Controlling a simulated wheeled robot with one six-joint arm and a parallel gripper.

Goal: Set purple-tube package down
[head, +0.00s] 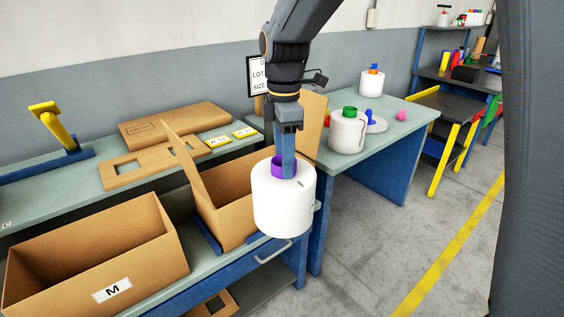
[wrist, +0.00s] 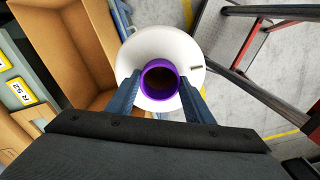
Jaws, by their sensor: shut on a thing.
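The purple-tube package (head: 284,208) is a white yarn bobbin with a purple tube (head: 279,167) at its top. My gripper (head: 288,170) is shut on the purple tube from above. The bobbin hangs upright in front of an open cardboard box and the bench edge. In the wrist view the white bobbin (wrist: 150,45) lies below the fingers (wrist: 160,88), which grip either side of the purple tube. The bobbin's underside is hidden; no support shows beneath it.
An open box (head: 232,200) stands behind the bobbin, and an open box marked M (head: 160,245) is at left. The right table (head: 385,125) holds a green-tube bobbin (head: 347,133), an orange-and-blue-tube bobbin (head: 372,85) and a pink piece (head: 401,115). Open floor (head: 400,220) lies at right.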

